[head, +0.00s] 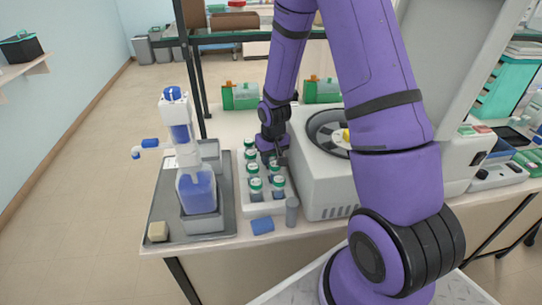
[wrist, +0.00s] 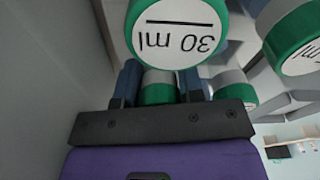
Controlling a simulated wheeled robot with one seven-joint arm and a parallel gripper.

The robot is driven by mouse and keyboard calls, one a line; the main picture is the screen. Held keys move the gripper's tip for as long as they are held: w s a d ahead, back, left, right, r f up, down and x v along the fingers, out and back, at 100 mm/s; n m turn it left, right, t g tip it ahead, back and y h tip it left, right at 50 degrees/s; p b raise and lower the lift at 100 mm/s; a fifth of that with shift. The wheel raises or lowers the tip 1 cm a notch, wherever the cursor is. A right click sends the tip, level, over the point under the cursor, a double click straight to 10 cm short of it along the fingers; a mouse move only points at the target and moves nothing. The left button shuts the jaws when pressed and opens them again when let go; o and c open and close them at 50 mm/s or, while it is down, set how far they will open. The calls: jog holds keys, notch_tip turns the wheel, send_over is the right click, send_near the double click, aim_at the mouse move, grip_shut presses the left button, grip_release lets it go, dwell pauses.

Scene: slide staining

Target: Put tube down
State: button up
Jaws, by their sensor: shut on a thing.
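In the wrist view my gripper (wrist: 160,82) is shut on a tube with a green cap (wrist: 158,93), which sits between the two blue-grey fingers. The held tube's lower part is hidden there, and I cannot tell whether it rests in the rack. Several other green-capped tubes (head: 255,184) stand upright in the rack. A cap marked "30 ml" (wrist: 178,28) is close to the wrist camera, with another green-capped tube (wrist: 292,42) to its right.
A large white centrifuge (head: 322,180) stands right of the rack. A grey tray (head: 160,205) with a blue-filled bottle (head: 197,190) is on the left.

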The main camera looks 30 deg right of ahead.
jog(key=shift+f, duration=0.15)
jog(key=o, duration=0.9)
jog(key=s+a+r+t, duration=0.1)
jog(key=s+r, duration=0.2)
jog(key=r, duration=0.8)
jog(key=s+a+r, duration=0.1)
jog(key=s+r, duration=0.2)
jog(key=r, duration=0.9)
jog(key=s+a+r+t, duration=0.1)
jog(key=s+a+r, duration=0.1)
jog(key=s+r, duration=0.4)
jog(key=s+a+r+n+t, duration=0.1)
jog(key=s+a+r, duration=0.2)
jog(key=s+r, duration=0.4)
jog(key=s, duration=0.7)
jog(key=shift+r+t, duration=0.25)
jog(key=shift+t, duration=0.15)
